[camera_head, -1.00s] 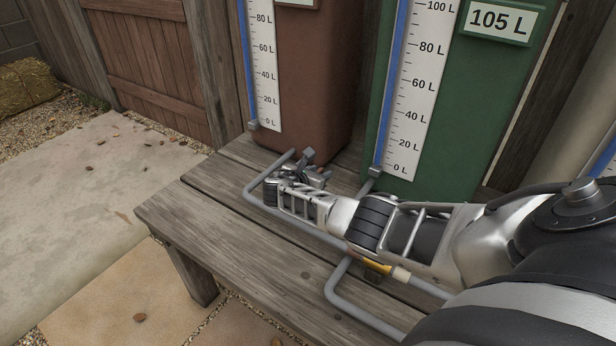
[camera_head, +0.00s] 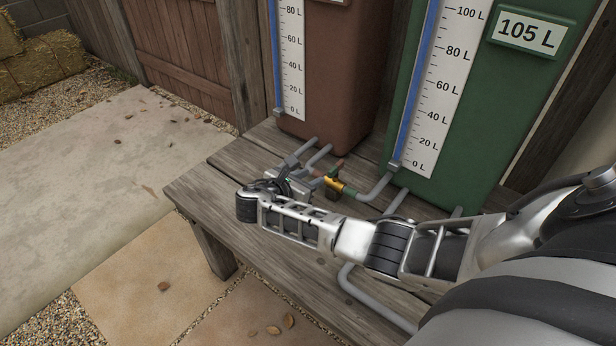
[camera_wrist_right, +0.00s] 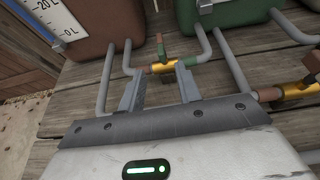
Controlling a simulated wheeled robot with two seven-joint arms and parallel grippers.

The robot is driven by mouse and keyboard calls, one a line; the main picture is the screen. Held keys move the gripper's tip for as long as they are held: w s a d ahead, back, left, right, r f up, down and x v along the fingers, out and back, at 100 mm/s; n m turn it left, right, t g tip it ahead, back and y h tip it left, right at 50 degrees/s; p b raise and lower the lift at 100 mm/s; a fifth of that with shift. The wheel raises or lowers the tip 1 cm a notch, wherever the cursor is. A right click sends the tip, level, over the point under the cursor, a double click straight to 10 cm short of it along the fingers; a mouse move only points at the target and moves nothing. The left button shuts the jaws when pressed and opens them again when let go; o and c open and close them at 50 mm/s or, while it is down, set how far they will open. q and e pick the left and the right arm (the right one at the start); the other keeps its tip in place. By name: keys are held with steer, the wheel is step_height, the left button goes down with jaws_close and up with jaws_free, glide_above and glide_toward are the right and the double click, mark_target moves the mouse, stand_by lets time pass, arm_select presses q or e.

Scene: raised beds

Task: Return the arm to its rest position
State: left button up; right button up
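My right arm comes in from the right in the head view and reaches over the wooden bench. Its right gripper (camera_head: 300,180) is near the pipes below the brown tank, partly hidden by its own wrist. In the right wrist view the two fingers of the right gripper (camera_wrist_right: 160,88) stand apart with nothing held between them. A brass valve (camera_head: 336,184) with a red and green handle lies just past the fingertips; it also shows in the wrist view (camera_wrist_right: 160,66). My left gripper is not in view.
The brown tank (camera_head: 345,80) and green tank (camera_head: 490,110), labelled 105 L, stand on the bench (camera_head: 225,185). A second brass valve (camera_wrist_right: 300,92) sits on grey pipes at the right of the wrist view.

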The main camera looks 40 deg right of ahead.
stand_by(0.4)
steer(key=s+a+f+y, duration=0.1)
steer(key=a+f, duration=0.1)
steer(key=f, duration=0.1)
steer(key=s+a+f+m+y, duration=0.1)
steer(key=s+a+f+y, duration=0.1)
steer(key=a+f, duration=0.1)
steer(key=s+a+f+m+t+y, duration=0.1)
steer(key=s+a+f+y, duration=0.1)
steer(key=shift+s+a+f, duration=0.15)
steer(key=shift+a+f, duration=0.1)
steer(key=shift+f, duration=0.15)
steer(key=s+a+f+m+y, duration=0.1)
steer(key=s+a, duration=0.1)
steer(key=s+a+f+m+y, duration=0.1)
steer(key=s+a+y, duration=0.1)
steer(key=a, duration=0.1)
steer(key=s+a+f+m+t+y, duration=0.1)
steer(key=s+a+m+y, duration=0.1)
steer(key=shift+s+a, duration=0.15)
steer(key=shift+a, duration=0.1)
steer(key=s+a+r+m+t+y, duration=0.4)
steer(key=s+r+m, duration=0.6)
steer(key=m, duration=0.3)
steer(key=shift+a+r+t+y+p, duration=0.3)
steer(key=shift+a+r+y+p, duration=0.15)
steer(key=shift+a+r+y, duration=0.6)
steer(key=shift+d+f, duration=0.15)
steer(key=shift+f, duration=0.1)
